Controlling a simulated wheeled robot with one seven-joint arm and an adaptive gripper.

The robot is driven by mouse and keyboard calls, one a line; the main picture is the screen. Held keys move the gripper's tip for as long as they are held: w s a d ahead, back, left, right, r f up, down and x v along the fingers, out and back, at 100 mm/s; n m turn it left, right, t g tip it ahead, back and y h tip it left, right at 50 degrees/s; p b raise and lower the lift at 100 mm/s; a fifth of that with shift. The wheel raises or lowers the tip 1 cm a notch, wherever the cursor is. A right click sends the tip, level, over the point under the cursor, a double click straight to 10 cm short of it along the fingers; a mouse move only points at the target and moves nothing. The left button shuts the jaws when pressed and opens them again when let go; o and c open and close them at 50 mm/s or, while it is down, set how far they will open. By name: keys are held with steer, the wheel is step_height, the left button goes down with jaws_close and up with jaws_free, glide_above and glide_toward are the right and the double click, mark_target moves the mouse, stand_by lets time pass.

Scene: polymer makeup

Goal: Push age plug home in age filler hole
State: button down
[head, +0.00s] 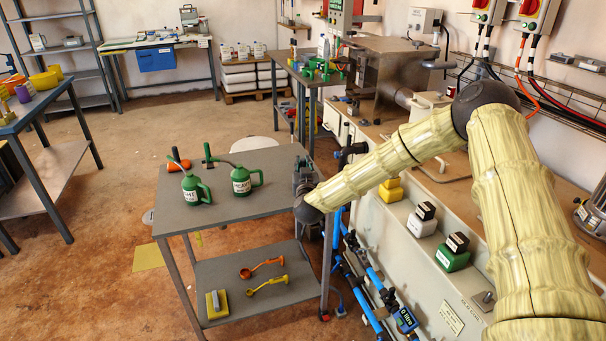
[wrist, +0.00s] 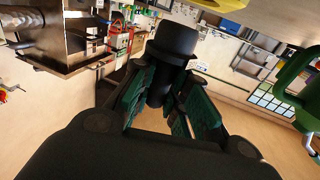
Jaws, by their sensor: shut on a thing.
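My gripper (wrist: 170,108) is shut on a black plug-like piece (wrist: 178,42) with a wide round end and a narrower shank, seen in the wrist view between the green finger pads. I take it for the age plug. In the head view my gripper (head: 305,178) is a dark shape at the right edge of the grey cart, left of the pale tank, and what it holds cannot be made out there. On the tank's front ledge sit a yellow block (head: 390,194), a white block (head: 421,226) and a green block (head: 452,260) with dark labelled tops. I cannot pick out the age filler hole.
The grey cart (head: 230,195) carries two green jugs (head: 196,190) (head: 243,182). Its lower shelf holds an orange ladle (head: 261,268) and a yellow ladle (head: 267,283). Blue pipes (head: 372,310) run along the pale tank (head: 430,275). Open floor lies left of the cart.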

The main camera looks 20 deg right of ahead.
steer(key=d+r+b+v, duration=0.1)
steer(key=v, duration=1.5)
steer(key=shift+d+r, duration=0.25)
steer(key=shift+s, duration=0.15)
